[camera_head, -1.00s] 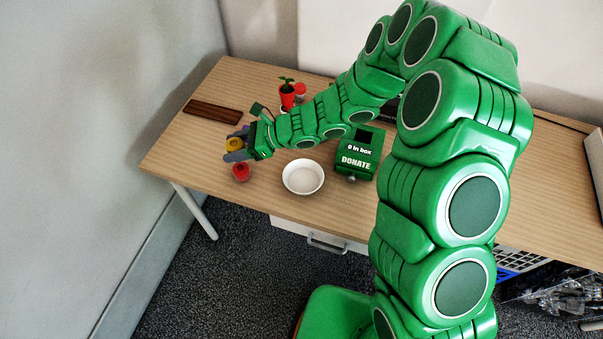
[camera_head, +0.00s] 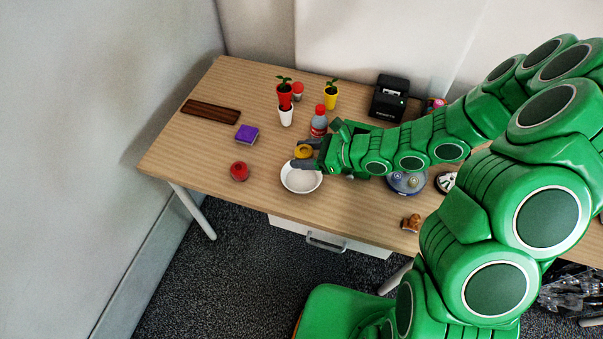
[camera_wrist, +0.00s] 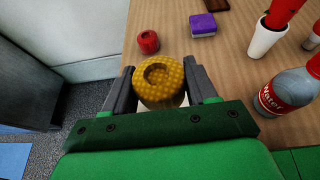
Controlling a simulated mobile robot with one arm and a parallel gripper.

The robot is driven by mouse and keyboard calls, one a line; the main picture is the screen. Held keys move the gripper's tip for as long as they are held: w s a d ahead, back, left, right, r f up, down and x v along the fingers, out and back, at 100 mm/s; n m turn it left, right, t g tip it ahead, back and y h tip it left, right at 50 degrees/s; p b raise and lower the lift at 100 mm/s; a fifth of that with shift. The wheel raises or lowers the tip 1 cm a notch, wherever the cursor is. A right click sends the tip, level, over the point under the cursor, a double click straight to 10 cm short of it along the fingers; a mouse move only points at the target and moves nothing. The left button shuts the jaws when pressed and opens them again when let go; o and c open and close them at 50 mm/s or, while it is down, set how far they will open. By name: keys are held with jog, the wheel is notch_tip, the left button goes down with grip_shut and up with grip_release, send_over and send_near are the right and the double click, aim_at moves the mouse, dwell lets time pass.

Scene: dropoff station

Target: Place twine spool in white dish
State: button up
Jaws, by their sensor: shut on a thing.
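The twine spool (camera_head: 303,152) is yellow and sits between the fingers of my gripper (camera_head: 304,153). In the wrist view the spool (camera_wrist: 160,82) fills the space between both dark fingers, and my gripper (camera_wrist: 162,88) is shut on it. The white dish (camera_head: 301,186) is a round bowl near the front of the wooden table. In the head view the spool and fingertips appear over the back edge of the dish. In the wrist view only a pale sliver shows below the spool, and most of the dish is hidden.
A red object (camera_head: 240,171) and a purple block (camera_head: 246,134) lie left of the dish on the table (camera_head: 190,150). A water bottle (camera_head: 319,121), a white cup (camera_head: 286,115) and potted plants stand behind. A black printer (camera_head: 389,98) is at the back. A small brown figure (camera_head: 411,223) is right.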

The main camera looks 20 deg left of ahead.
jog(key=shift+s+d, duration=0.1)
jog(key=shift+d, duration=1.05)
send_over(311, 182)
jog(key=shift+f, duration=3.9)
jog(key=shift+f, duration=0.2)
jog(key=o, duration=1)
jog(key=shift+r, duration=0.1)
jog(key=shift+d+r, duration=0.1)
jog(key=shift+r, duration=0.1)
jog(key=shift+v, duration=5.95)
jog(key=shift+s, duration=0.25)
